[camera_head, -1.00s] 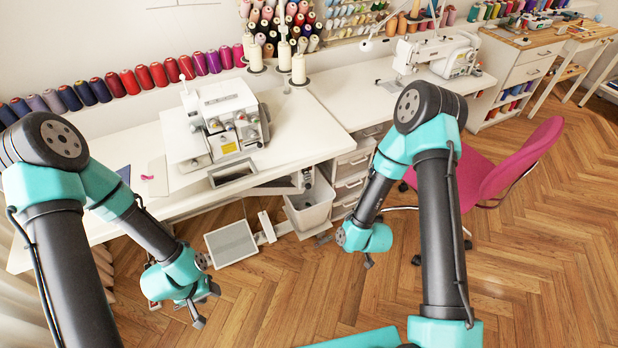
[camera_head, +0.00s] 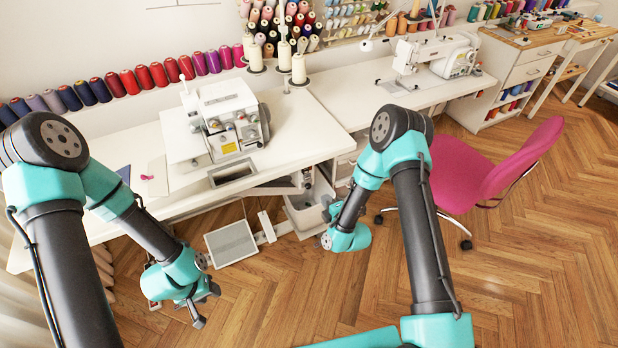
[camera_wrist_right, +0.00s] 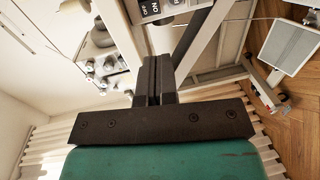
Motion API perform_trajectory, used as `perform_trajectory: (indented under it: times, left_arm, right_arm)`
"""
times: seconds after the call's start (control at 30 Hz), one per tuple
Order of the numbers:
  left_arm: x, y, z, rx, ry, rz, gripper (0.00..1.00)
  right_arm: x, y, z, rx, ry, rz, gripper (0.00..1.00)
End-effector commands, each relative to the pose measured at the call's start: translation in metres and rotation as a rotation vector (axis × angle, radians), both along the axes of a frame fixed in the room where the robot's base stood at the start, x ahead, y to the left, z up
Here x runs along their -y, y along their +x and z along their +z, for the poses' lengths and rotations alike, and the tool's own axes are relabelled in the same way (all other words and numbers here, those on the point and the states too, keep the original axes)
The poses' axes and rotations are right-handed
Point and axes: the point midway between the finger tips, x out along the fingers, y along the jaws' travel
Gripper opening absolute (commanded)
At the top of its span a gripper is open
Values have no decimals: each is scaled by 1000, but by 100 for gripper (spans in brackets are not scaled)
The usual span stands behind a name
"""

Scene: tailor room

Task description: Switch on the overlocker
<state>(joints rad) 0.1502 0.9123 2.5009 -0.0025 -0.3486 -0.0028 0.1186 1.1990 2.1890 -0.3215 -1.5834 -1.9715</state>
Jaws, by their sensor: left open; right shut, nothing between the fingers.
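The white overlocker (camera_head: 225,120) stands on the left table with thread cones behind it. Below the table edge, in the right wrist view, a switch box (camera_wrist_right: 155,10) with dark buttons marked on and off shows at the top, partly cut off and upside down. My right gripper (camera_wrist_right: 153,65) is shut and empty, its fingers pointing toward that box with a gap left between them. In the head view my right wrist is low in front of the bin and table edge. My left gripper (camera_head: 206,305) is open and empty, low over the floor at left.
A grey pedal (camera_head: 232,243) and a pale bin (camera_head: 308,213) stand under the table. A pink chair (camera_head: 490,170) is to the right of my right arm. A white sewing machine (camera_head: 440,55) stands on the table further right. The wooden floor in front is clear.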

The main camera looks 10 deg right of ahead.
Motion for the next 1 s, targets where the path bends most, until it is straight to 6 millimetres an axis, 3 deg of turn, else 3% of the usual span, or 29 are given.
perform_trajectory:
  times: [0.57,1.0]
  left_arm:
    - [0,0,0,0,0,0,43]
    - [0,0,0,0,0,0,43]
  right_arm:
    - [-2,8,1,22,-20,1,0]
    - [-19,69,-7,23,-19,1,0]
